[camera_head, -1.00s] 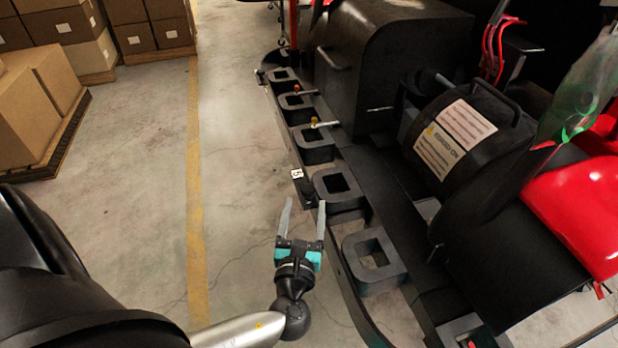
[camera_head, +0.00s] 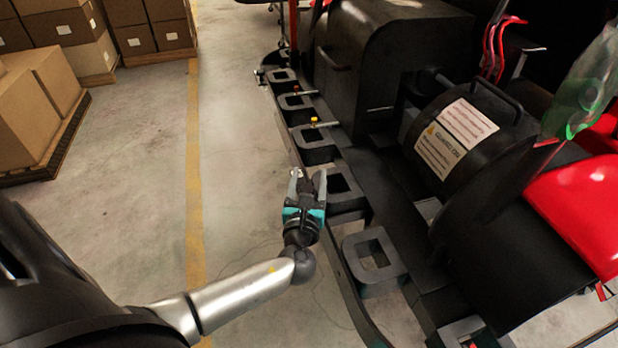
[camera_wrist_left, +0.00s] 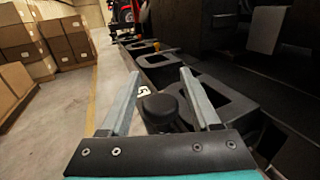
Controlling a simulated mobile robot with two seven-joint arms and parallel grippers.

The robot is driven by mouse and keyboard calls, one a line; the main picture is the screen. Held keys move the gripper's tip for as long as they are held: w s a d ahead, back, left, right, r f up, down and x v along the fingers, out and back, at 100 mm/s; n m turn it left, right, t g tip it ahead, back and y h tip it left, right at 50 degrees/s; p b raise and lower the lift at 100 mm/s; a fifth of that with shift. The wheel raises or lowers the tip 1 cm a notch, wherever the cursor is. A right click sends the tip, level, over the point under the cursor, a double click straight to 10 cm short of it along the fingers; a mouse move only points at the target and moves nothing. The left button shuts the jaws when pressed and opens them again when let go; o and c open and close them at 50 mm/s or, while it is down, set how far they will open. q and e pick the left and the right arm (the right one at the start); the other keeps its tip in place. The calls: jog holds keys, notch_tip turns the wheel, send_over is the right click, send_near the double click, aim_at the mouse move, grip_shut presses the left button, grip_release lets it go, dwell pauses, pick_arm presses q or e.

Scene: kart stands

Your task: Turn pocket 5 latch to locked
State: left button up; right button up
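Pocket 5 is the dark square frame with a rectangular hole (camera_head: 350,203) on the rail of the black kart stand; it also shows in the wrist view (camera_wrist_left: 222,97). Its small white label (camera_wrist_left: 142,90), marked 5, sits on the rail's outer side. A round black knob (camera_wrist_left: 160,106), apparently the latch, stands beside the pocket. My left gripper (camera_head: 307,178) is open, with its two grey fingers on either side of the knob in the wrist view. I cannot tell whether they touch it. In the head view the gripper mostly hides the knob. My right gripper is not in view.
Further pockets line the rail, one nearer (camera_head: 371,262) and several farther away. Black machinery (camera_head: 390,60) rises to the right. The floor (camera_head: 140,190) at left is clear up to cardboard boxes (camera_head: 40,105).

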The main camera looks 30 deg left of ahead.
pick_arm(q)
grip_shut()
